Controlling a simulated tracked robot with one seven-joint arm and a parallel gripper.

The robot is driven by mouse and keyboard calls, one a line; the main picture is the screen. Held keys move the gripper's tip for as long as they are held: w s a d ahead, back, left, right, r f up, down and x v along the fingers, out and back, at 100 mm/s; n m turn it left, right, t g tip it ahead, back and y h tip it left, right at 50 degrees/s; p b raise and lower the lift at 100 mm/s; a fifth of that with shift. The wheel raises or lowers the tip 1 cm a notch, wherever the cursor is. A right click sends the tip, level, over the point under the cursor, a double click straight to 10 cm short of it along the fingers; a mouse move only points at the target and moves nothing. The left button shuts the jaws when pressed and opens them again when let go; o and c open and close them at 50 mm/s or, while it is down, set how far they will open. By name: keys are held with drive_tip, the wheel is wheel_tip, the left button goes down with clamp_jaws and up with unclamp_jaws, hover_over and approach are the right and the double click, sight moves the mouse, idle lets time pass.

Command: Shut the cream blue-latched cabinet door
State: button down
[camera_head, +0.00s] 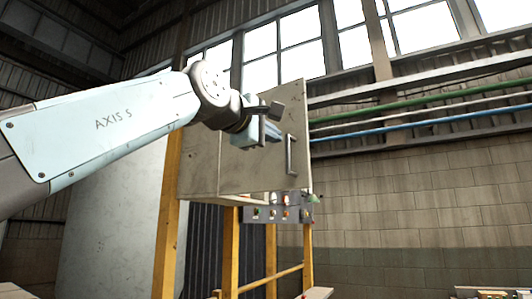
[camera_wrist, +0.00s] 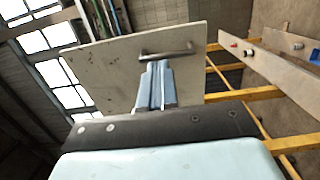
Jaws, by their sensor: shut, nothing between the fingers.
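The cream cabinet door (camera_head: 255,165) is a worn flat panel in the upper middle of the head view. It also fills the upper middle of the wrist view (camera_wrist: 115,75). A grey bar handle (camera_head: 291,155) is near its right edge; the handle lies just beyond my fingertips in the wrist view (camera_wrist: 167,53). I cannot make out a blue latch. My gripper (camera_head: 276,134) is shut and empty, in front of the door and left of the handle. In the wrist view its blue-grey fingers (camera_wrist: 157,72) point at the panel. I cannot tell whether they touch it.
Yellow posts (camera_head: 166,235) and rails carry the cabinet. A grey control panel with coloured knobs (camera_head: 278,214) is below the door. A brick wall (camera_head: 420,205) with green and blue pipes stands behind at right. Open space shows between cabinet and wall.

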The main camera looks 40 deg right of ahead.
sight(306, 153)
drive_tip(key=x, duration=1.3)
drive_tip(key=shift+d, duration=0.35)
drive_tip(key=shift+w, duration=0.1)
